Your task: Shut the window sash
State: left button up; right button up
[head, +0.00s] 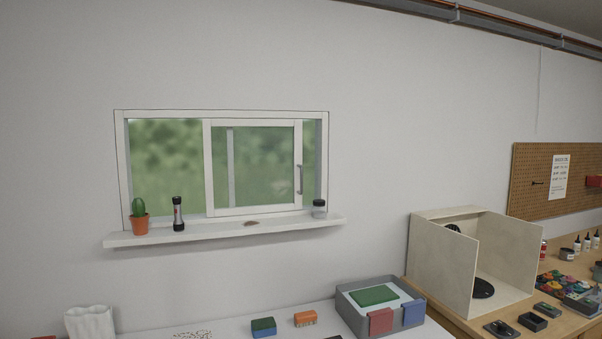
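The window is set in the wall in a white frame (222,114). Its white-framed sliding sash (207,165) stands in the middle and right part of the opening. A grey vertical handle (300,179) is on the sash's right side. A narrow gap shows between the sash's right edge and the frame's right side. The left part of the opening shows green foliage. Neither of my grippers is in view.
On the sill (225,230) stand a potted cactus (139,218), a black flashlight (178,214) and a small jar (319,209); a small brown item (251,223) lies between them. Below are a grey tray (352,309), sponges and a wooden booth (440,263).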

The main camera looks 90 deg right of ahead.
aim_at(298, 169)
jog(key=z, duration=4.85)
jog(key=i, duration=2.2)
jog(key=u, duration=2.8)
